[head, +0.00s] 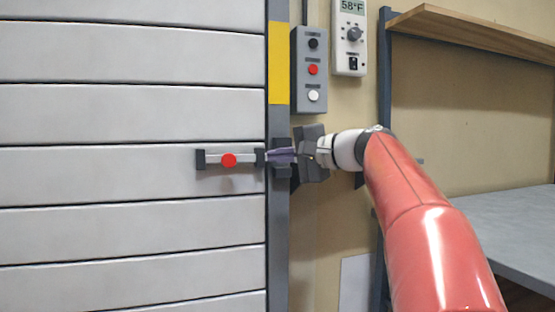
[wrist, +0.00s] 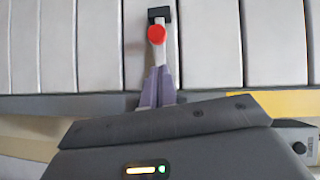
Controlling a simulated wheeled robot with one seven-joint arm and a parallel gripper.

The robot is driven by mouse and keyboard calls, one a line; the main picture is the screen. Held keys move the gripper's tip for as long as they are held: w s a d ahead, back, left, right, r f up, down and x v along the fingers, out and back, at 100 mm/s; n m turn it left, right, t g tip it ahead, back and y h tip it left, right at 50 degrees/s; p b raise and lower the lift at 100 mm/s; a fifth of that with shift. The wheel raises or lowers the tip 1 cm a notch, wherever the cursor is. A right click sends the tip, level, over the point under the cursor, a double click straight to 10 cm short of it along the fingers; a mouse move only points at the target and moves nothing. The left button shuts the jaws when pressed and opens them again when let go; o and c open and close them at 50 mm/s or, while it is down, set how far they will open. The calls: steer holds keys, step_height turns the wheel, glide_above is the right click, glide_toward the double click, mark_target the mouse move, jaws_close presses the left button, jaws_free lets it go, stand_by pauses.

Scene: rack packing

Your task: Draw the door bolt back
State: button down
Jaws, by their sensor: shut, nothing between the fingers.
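The door bolt is a light metal bar with a red knob (head: 229,161), lying level on the white slatted door (head: 130,115). A dark bracket (head: 200,160) holds its left end, and another dark bracket sits near the door's right edge. The knob (wrist: 157,34) also shows in the wrist view. My gripper (head: 272,156) is at the door edge, right of the knob and apart from it. Its fingers (wrist: 157,88) are shut and empty, pointing toward the knob. They hide the right end of the bar, so I cannot tell how far it reaches into the frame.
A grey button box (head: 309,70) and a thermostat (head: 350,38) hang on the wall above my gripper. A wooden shelf (head: 470,32) and a grey worktop (head: 490,225) stand at the right. The door face around the knob is clear.

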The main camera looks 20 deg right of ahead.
mark_target(234, 159)
steer(key=p+x, duration=0.1)
steer(key=x, duration=0.7)
steer(key=shift+w+a+f, duration=0.1)
steer(key=shift+w+a, duration=0.05)
steer(key=shift+w, duration=0.1)
steer(key=shift+a, duration=1)
steer(key=shift+d, duration=0.1)
